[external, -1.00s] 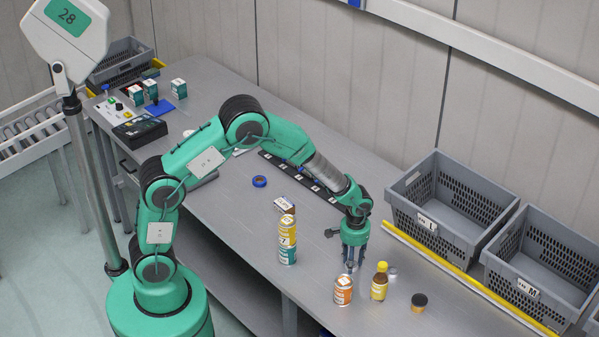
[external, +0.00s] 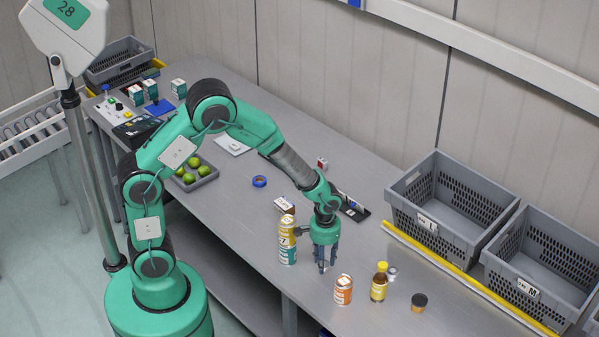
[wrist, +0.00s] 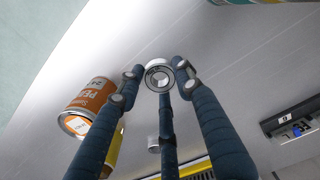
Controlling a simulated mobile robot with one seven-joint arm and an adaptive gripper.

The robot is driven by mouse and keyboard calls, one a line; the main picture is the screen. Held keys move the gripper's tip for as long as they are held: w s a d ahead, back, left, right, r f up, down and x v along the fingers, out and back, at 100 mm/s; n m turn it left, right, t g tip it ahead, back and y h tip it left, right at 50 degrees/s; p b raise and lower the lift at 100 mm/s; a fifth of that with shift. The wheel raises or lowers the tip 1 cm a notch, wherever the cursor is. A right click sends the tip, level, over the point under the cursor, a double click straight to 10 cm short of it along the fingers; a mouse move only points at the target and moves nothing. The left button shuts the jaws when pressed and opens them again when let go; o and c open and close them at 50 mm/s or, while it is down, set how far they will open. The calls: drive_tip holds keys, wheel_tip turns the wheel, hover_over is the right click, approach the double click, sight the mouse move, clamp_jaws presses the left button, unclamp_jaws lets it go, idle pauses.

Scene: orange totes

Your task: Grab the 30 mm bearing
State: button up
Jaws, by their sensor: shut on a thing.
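My gripper (external: 324,264) has dark blue fingers and points down, above the table between the tall yellow-and-teal can and the orange-labelled can. In the wrist view its fingers (wrist: 163,80) are shut on a silver ring-shaped bearing (wrist: 150,75), with the bore facing the camera. The held bearing is mostly hidden by the fingers in the external view. Its size marking cannot be read. A second small silver ring (external: 392,273) stands on the table beside the yellow-capped bottle.
An orange-labelled can (external: 343,291), a yellow-capped bottle (external: 379,284) and a dark jar (external: 419,302) stand to the right. The tall can (external: 287,243) is close on the left. Grey totes (external: 419,219) line the back right. A tray of green fruits (external: 208,179) is farther left.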

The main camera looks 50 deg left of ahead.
drive_tip(key=shift+s+a+r, duration=0.1)
drive_tip(key=shift+s+a, duration=0.25)
drive_tip(key=shift+s, duration=0.45)
drive_tip(key=shift+s+a+r, duration=0.1)
drive_tip(key=shift+s+a, duration=0.2)
drive_tip(key=shift+s, duration=0.5)
drive_tip(key=shift+s+a+r, duration=0.1)
drive_tip(key=shift+s+a, duration=0.25)
drive_tip(key=shift+s, duration=0.45)
